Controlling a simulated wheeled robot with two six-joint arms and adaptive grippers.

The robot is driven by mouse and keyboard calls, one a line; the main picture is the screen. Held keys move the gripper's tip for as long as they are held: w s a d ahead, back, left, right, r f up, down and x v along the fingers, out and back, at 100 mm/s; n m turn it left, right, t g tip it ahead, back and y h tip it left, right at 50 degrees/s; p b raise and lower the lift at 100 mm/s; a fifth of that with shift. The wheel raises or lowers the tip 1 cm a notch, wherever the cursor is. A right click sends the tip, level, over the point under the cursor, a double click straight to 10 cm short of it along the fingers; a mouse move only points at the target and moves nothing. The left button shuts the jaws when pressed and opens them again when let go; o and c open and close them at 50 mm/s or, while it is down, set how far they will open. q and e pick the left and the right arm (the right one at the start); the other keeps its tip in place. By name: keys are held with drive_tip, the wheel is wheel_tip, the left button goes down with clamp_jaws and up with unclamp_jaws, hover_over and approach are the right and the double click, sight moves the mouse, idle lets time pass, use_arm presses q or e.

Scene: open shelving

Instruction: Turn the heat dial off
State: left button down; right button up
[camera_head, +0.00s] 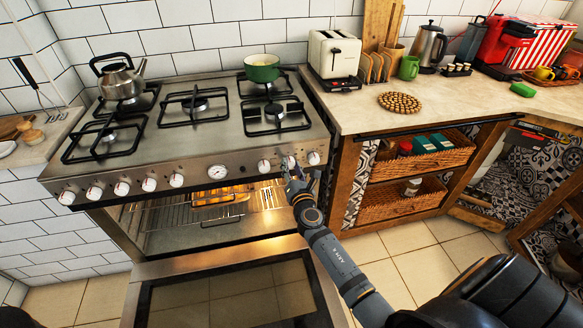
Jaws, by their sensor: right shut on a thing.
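The stove's front panel (198,174) carries a row of several white-faced dials and a round gauge (217,172). My right gripper (289,167) is at the right part of this row, shut on the dial second from the right end. Its fingers largely cover that dial, so its setting cannot be read. One uncovered dial (264,166) is just left of the gripper and another (314,158) just right. No labels are legible. My left gripper is not in view.
The oven door (235,296) hangs open below the panel; a tray with food (220,197) sits on the lit rack. A kettle (119,80) and a green pot (262,68) stand on the stove. A counter with a toaster (334,54) is at right, above wicker drawers.

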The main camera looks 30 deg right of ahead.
drive_tip(key=shift+f, duration=0.15)
drive_tip(key=o, duration=1.2)
drive_tip(key=v, duration=1.2)
